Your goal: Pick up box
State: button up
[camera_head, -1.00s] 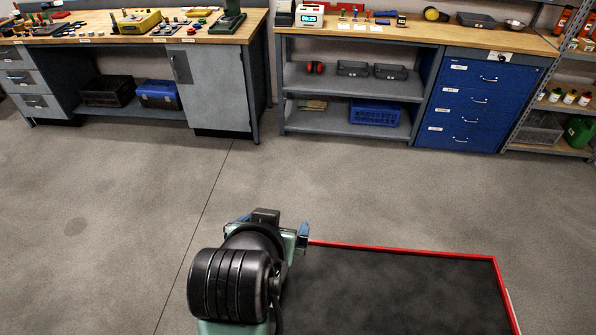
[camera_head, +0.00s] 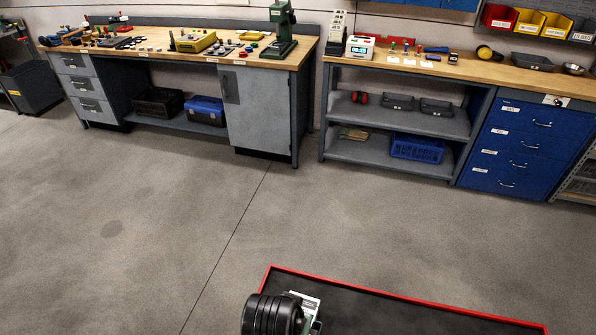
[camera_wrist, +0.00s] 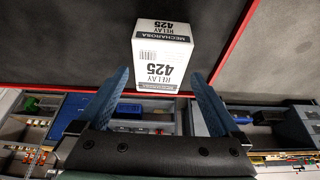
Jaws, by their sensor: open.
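A white box (camera_wrist: 160,50) with black lettering, "RELAY 425 MECHAROSA", shows in the wrist view, its print upside down. It appears against the dark red-edged area, in line with the space between my fingers. My gripper (camera_wrist: 160,76) is open, with one blue finger on each side of the box's lower end in the picture. I cannot tell whether either finger touches it. In the head view only my dark wrist shows at the bottom; my fingers are hidden. A small whitish patch beside the wrist is too unclear to name.
A black mat (camera_head: 400,315) with a red border lies at the lower right. Two workbenches, a grey one (camera_head: 262,110) and one with blue drawers (camera_head: 520,145), stand along the wall. The concrete floor (camera_head: 150,230) between is clear.

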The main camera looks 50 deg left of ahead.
jog(key=x, duration=0.4)
jog(key=shift+w+a+f+p, duration=0.1)
jog(key=shift+f+p, duration=0.05)
jog(key=shift+p, duration=0.25)
jog(key=shift+f, duration=0.3)
dwell(0.3)
jog(key=c, duration=1.4)
